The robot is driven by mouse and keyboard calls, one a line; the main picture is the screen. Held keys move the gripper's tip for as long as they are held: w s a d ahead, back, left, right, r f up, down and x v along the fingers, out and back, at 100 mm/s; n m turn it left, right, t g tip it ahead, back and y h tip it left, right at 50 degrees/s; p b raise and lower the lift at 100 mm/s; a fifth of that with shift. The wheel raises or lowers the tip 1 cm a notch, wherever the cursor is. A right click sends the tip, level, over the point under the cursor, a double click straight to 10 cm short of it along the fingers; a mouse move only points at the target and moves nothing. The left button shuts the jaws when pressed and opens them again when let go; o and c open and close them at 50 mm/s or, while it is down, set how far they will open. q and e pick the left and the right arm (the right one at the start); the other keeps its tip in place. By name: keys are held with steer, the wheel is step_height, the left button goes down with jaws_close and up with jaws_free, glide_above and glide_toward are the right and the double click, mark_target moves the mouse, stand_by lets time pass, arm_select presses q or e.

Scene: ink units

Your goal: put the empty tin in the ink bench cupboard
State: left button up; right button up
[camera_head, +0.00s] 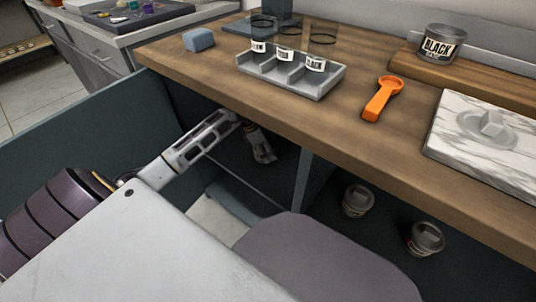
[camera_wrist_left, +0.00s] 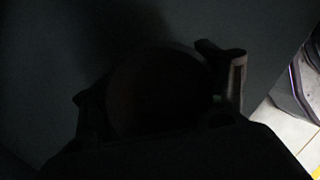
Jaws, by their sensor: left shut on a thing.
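My left gripper (camera_head: 262,146) reaches under the front edge of the wooden bench into the open, dark left bay of the ink bench cupboard (camera_head: 302,182). In the left wrist view a dark, round thing (camera_wrist_left: 160,88), which I take for the empty tin, sits between the two fingers, and the gripper is shut on it. Its label and its contact with the cupboard floor are too dark to tell. In the head view the tin is hidden by the bench top and my gripper. My right gripper is not in view.
On the bench are a grey tray (camera_head: 318,90) with three labelled jars, an orange scoop (camera_head: 380,98), a marble slab (camera_head: 455,145), a blue block (camera_head: 199,40) and a BLACK tin (camera_head: 441,45). Two lidded pots (camera_head: 357,200) (camera_head: 426,238) stand in the right bay.

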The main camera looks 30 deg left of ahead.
arm_select(q)
steer(key=shift+f+b, duration=0.55)
steer(key=shift+f, duration=0.7)
steer(key=o, duration=1.5)
steer(key=shift+o, duration=0.2)
steer(key=shift+r, duration=0.1)
